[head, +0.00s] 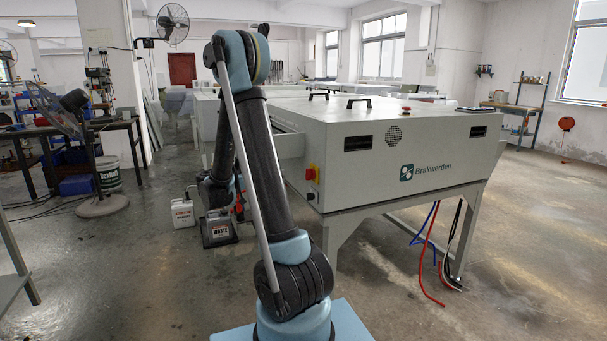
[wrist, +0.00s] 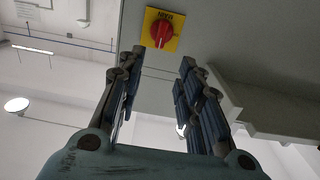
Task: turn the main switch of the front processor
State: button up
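The front processor (head: 400,150) is a large pale grey cabinet on legs, marked Brakwerden. Its main switch (head: 311,173) is a red knob on a yellow plate on the near left end of the cabinet. In the wrist view the main switch (wrist: 161,30) is at the top, just beyond my fingertips and slightly left of centre. My gripper (wrist: 158,64) is open and empty, with its two fingers apart and a gap between them and the knob.
A white canister (head: 182,213) and a waste container (head: 219,228) stand on the floor left of the processor, close to my arm. Blue, red and black hoses (head: 428,250) hang under its right side. A workbench with a fan is at left. The right floor is open.

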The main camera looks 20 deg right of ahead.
aim_at(306, 171)
jog(key=d, duration=1.2)
jog(key=shift+w, duration=0.2)
jog(key=shift+c, duration=0.5)
grip_shut()
